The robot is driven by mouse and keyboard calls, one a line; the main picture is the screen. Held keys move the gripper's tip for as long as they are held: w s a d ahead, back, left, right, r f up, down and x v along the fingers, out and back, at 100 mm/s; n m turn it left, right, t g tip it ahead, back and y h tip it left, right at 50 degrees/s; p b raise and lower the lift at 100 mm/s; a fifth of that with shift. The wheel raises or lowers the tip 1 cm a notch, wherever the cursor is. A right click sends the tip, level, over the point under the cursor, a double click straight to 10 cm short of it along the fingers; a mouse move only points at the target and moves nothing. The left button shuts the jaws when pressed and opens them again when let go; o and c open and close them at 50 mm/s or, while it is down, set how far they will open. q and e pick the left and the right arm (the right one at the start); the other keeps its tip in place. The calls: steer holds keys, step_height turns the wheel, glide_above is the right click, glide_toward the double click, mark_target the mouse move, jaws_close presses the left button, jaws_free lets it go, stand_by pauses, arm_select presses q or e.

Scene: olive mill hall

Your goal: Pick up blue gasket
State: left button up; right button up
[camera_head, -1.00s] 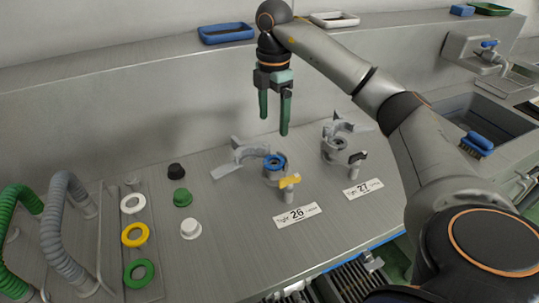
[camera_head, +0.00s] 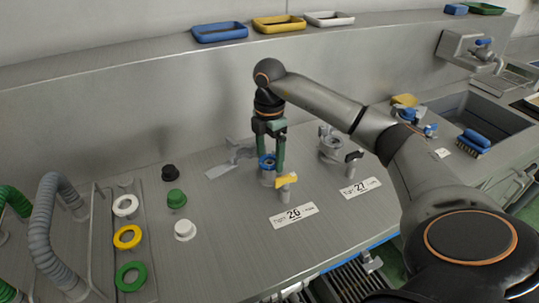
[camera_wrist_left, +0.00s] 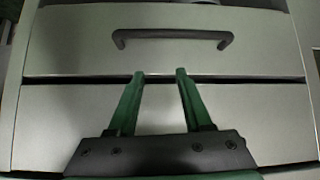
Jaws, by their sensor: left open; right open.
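The blue gasket (camera_head: 267,162) sits on the open grey fitting above the label 26 in the head view. My right gripper (camera_head: 271,170) has come down over this fitting with its green fingers open. The fingers appear on either side of the gasket and partly hide it; I cannot tell whether they touch it. My left gripper (camera_wrist_left: 160,75) shows only in the left wrist view. Its green fingers are open and empty in front of a drawer front with a dark handle (camera_wrist_left: 172,36).
A yellow-handled part (camera_head: 287,180) stands just in front of the gasket. A second fitting (camera_head: 333,146) stands to the right above label 27. White (camera_head: 125,205), yellow (camera_head: 127,237) and green (camera_head: 131,276) rings lie at left. Trays line the ledge behind.

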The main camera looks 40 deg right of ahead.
steer(key=shift+c, duration=0.3)
steer(key=c, duration=1)
steer(key=shift+r, duration=0.1)
steer(key=shift+c, duration=0.2)
